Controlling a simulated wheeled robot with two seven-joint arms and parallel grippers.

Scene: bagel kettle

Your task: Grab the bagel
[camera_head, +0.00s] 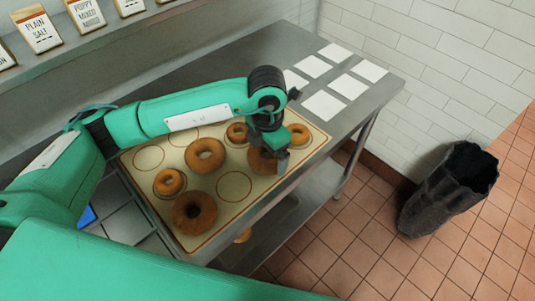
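Several brown bagels lie on a cream mat (232,187) with printed circles, on a steel table. A large bagel (194,212) is at the near left, a small one (168,182) behind it, another large one (205,155) at the middle. A small bagel (237,133) is further back and another (299,134) is at the right. My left gripper (278,160) points down over a bagel (259,161) near the mat's right side and partly hides it. Its fingertips are too small and covered to show whether they are open or touching it. My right gripper is out of view.
White square cards (323,104) lie on the table's far right. A dark bin (450,187) stands on the tiled floor to the right. A shelf with labelled packets (37,30) runs along the upper left.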

